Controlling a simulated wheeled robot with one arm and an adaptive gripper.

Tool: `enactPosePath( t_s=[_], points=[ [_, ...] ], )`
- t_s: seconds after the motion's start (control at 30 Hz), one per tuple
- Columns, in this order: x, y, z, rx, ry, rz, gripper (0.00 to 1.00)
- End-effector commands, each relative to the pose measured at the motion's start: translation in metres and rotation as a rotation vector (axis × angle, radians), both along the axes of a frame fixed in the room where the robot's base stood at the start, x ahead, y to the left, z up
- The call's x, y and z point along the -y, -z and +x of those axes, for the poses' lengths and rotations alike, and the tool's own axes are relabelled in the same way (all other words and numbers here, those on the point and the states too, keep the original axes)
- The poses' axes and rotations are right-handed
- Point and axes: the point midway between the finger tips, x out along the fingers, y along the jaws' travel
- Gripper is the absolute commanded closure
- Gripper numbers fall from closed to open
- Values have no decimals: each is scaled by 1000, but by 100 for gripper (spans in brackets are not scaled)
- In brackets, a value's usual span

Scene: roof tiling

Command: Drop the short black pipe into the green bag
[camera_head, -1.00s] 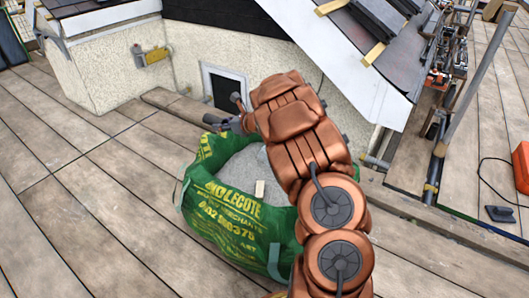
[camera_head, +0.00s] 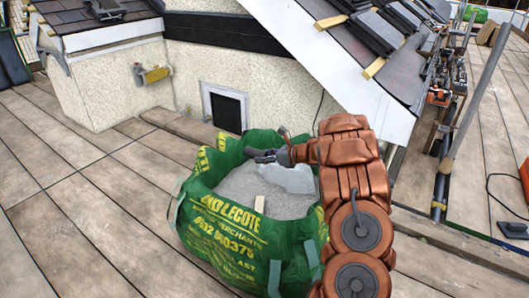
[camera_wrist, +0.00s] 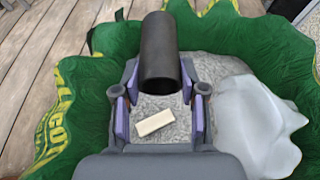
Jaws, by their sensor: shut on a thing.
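The short black pipe (camera_wrist: 160,48) is between the fingertips of my gripper (camera_wrist: 160,75) in the wrist view, with its open end toward the camera. My gripper is shut on it. In the head view my gripper (camera_head: 262,155) is over the back part of the green bag (camera_head: 225,235), near its far rim. The green bag stands open on the planks, with yellow lettering. It holds grey gravel, a small pale wood piece (camera_wrist: 154,123) and a whitish crumpled thing (camera_wrist: 250,115). The pipe is hard to make out in the head view.
A rendered wall (camera_head: 190,65) with a small dark window (camera_head: 226,108) stands behind the bag. A sloping tiled roof (camera_head: 350,45) with a white edge board is at the upper right. Wooden planks (camera_head: 80,210) left of the bag are clear.

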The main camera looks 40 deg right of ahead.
Motion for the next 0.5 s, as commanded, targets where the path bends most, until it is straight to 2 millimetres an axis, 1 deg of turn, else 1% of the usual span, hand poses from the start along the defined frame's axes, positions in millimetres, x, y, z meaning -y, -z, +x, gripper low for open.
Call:
enactPosePath(
  t_s=[0.1, 0.23, 0.5],
  points=[
    [0, 12, 0, -1, 1, 2, 85],
    [0, 21, 0, -1, 2, 3, 85],
    [1, 28, 0, 0, 2, 0, 85]
  ],
)
